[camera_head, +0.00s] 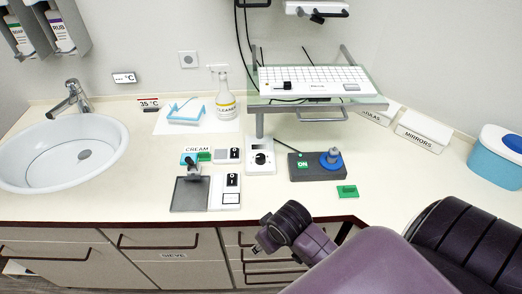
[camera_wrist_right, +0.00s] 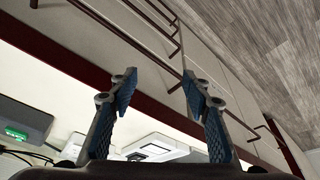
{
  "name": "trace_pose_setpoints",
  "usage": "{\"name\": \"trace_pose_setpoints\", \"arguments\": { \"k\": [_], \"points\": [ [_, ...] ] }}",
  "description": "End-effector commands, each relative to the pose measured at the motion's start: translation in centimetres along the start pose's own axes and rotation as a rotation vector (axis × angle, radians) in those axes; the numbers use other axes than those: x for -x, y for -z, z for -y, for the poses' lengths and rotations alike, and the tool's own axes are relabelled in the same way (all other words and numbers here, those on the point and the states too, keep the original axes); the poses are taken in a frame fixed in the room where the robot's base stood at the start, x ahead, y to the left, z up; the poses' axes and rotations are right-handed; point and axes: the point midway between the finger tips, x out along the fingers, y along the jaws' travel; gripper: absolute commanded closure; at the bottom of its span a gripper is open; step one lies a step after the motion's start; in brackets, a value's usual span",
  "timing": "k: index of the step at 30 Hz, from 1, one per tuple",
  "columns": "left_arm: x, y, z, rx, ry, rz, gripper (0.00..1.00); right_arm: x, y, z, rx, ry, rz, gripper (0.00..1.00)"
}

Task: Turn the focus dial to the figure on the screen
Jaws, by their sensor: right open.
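A white box with a round black dial (camera_head: 262,158) stands on the counter, left of a grey box. A small screen (camera_head: 261,143) shows on the box's upper part; its figure is too small to read, as is the dial's setting. My right arm comes in from the lower right, and its wrist end is in front of the counter edge, below the box, apart from it. In the right wrist view my right gripper (camera_wrist_right: 158,84) is open and empty, its blue-padded fingers spread. White devices show beyond it there. My left gripper is not in view.
The grey box (camera_head: 304,170) with a green ON label and blue knob (camera_head: 331,158) stands right of the dial. A black-switched white device (camera_head: 229,200), dark tray (camera_head: 189,195) and green block (camera_head: 347,191) lie nearby. A glass shelf with a keyboard (camera_head: 315,82) stands behind.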

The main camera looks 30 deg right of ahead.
Motion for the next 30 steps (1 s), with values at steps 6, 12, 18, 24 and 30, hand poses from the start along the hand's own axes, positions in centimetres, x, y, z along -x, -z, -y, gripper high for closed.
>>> {"name": "trace_pose_setpoints", "arguments": {
  "k": [6, 12, 18, 24, 30],
  "points": [
    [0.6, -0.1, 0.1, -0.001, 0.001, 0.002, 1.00, 1.3, 6.2, -3.7, -0.073, -0.034, -0.022, 0.56],
    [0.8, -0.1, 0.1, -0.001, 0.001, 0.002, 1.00, 2.4, 14.3, -9.3, -0.206, -0.067, -0.048, 0.56],
    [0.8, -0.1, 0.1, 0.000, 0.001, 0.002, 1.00, 4.2, 20.9, -14.5, -0.355, -0.074, -0.071, 0.56],
    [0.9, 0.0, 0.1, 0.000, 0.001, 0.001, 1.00, 5.2, 23.1, -16.3, -0.417, -0.068, -0.080, 0.56],
    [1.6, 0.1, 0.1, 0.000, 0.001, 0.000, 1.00, 3.2, 23.3, -16.4, -0.418, -0.065, -0.076, 0.56]
  ]
}}
